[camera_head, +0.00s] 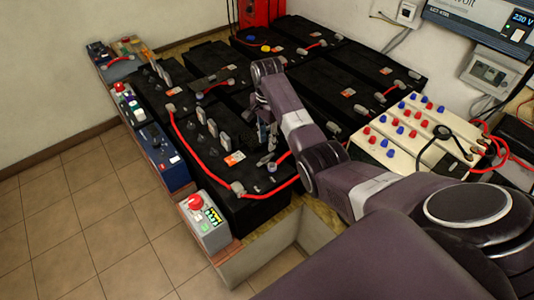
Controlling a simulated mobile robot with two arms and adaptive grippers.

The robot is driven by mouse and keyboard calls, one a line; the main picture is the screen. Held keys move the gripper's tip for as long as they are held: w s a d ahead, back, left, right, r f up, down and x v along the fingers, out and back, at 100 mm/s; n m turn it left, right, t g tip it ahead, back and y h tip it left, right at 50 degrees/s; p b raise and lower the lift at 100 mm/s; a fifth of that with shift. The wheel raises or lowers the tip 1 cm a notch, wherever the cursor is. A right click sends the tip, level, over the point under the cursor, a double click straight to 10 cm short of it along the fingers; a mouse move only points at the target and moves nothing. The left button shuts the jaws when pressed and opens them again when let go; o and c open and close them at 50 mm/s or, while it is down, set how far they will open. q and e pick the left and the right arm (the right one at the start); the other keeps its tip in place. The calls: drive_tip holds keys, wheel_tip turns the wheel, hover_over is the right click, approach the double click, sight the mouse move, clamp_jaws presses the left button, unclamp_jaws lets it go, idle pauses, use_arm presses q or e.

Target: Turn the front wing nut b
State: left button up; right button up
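My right arm reaches in from the lower right over a bank of black batteries. Its gripper (266,143) points down above the front battery (262,205), near its right end. The fingers are small and dark, and I cannot tell whether they are open or shut. I cannot make out which is wing nut b; the arm hides part of the battery top. My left gripper is not in view.
A grey box with a red button (208,222) and a blue box (163,157) stand along the left ledge. A white panel with red and blue caps (387,153) is at the right. Red cables (187,142) cross the batteries. The tiled floor (70,220) at left is clear.

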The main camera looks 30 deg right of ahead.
sight(267, 156)
drive_tip(key=shift+f, duration=3.7)
drive_tip(key=shift+c, duration=0.4)
clamp_jaws()
